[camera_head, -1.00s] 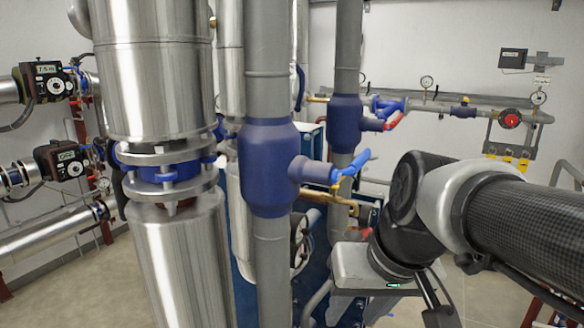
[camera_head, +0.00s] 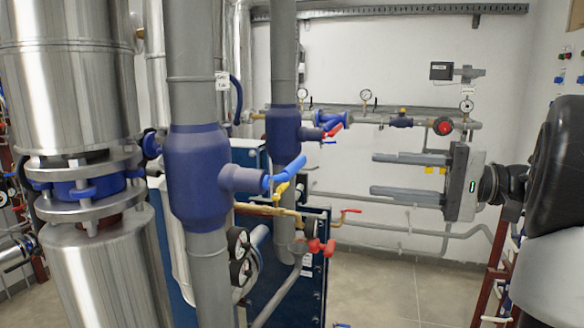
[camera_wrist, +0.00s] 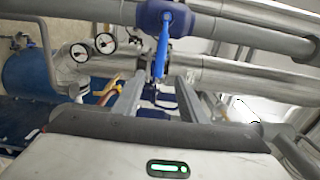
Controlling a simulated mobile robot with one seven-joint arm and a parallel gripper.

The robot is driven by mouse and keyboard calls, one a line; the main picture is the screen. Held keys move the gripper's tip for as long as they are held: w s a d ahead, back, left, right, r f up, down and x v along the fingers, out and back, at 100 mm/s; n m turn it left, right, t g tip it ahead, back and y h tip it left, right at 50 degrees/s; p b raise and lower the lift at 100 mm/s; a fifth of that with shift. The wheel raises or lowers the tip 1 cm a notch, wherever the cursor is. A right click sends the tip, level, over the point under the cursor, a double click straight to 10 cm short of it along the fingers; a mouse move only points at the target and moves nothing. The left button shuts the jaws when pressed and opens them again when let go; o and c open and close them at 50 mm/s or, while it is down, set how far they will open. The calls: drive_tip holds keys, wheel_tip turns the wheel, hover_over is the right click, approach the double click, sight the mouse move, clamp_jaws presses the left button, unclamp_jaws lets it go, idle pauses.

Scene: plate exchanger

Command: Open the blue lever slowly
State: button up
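The blue lever (camera_head: 287,171) sits on the stub of the dark blue valve body (camera_head: 197,178) on a grey vertical pipe, left of centre in the head view. It slants up to the right. My gripper (camera_head: 373,174) is at the right, its two grey fingers pointing left, parallel and wide apart. It is open and empty, with a gap between its fingertips and the lever. In the wrist view the lever (camera_wrist: 162,46) hangs from the valve body (camera_wrist: 168,14), ahead of and between the fingertips (camera_wrist: 160,82). I cannot tell the exact distance.
A second blue valve (camera_head: 283,135) with blue and red handles stands behind. A yellow pipe (camera_head: 268,210) and a red-handled valve (camera_head: 319,247) are below the lever. Gauges and a red knob (camera_head: 443,126) line the back wall.

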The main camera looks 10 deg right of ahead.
sight(300, 167)
drive_tip(key=p+x, duration=0.1)
drive_tip(key=x, duration=1.6)
drive_tip(key=shift+a, duration=0.2)
clamp_jaws()
